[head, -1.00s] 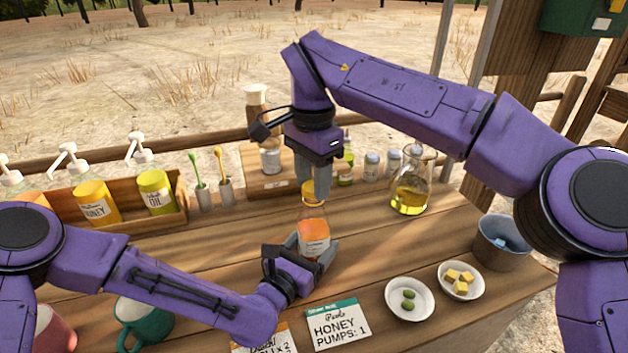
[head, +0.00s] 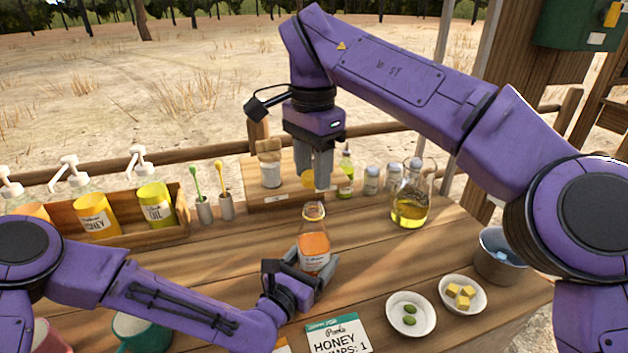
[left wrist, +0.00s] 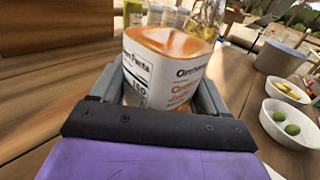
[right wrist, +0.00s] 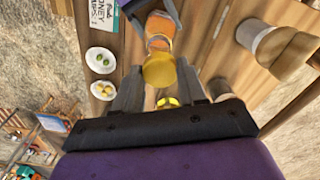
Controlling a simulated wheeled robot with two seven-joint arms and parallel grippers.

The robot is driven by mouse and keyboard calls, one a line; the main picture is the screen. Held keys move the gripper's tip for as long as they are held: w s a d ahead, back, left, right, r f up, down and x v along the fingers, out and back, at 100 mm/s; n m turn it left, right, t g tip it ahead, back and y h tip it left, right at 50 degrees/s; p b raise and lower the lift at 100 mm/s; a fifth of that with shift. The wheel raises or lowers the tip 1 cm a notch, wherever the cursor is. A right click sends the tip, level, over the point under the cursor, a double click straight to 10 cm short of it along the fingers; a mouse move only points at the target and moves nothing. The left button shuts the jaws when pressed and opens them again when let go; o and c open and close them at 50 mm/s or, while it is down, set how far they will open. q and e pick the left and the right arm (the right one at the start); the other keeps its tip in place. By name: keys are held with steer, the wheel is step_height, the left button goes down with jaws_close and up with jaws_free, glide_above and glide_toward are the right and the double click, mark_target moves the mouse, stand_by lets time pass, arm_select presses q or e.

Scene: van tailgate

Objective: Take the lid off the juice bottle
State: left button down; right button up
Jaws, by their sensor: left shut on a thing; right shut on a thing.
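The juice bottle (head: 314,246), with orange juice and a white label, stands upright on the wooden table, its neck open at the top. My left gripper (head: 305,268) is shut around its body; the left wrist view shows the bottle (left wrist: 165,70) between the jaws. My right gripper (head: 318,180) is above the bottle, shut on the yellow lid (head: 308,179). The lid is clear of the neck and partly hidden by the fingers. In the right wrist view the lid (right wrist: 160,70) shows between the fingertips.
A glass flask of yellow oil (head: 409,208) and small jars (head: 372,180) stand behind on the right. White dishes (head: 411,314) and a grey bucket (head: 500,256) are at right. A crate of pump bottles (head: 183,213) is at left. An order card (head: 338,335) lies in front.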

arm_select(q)
jaws_free()
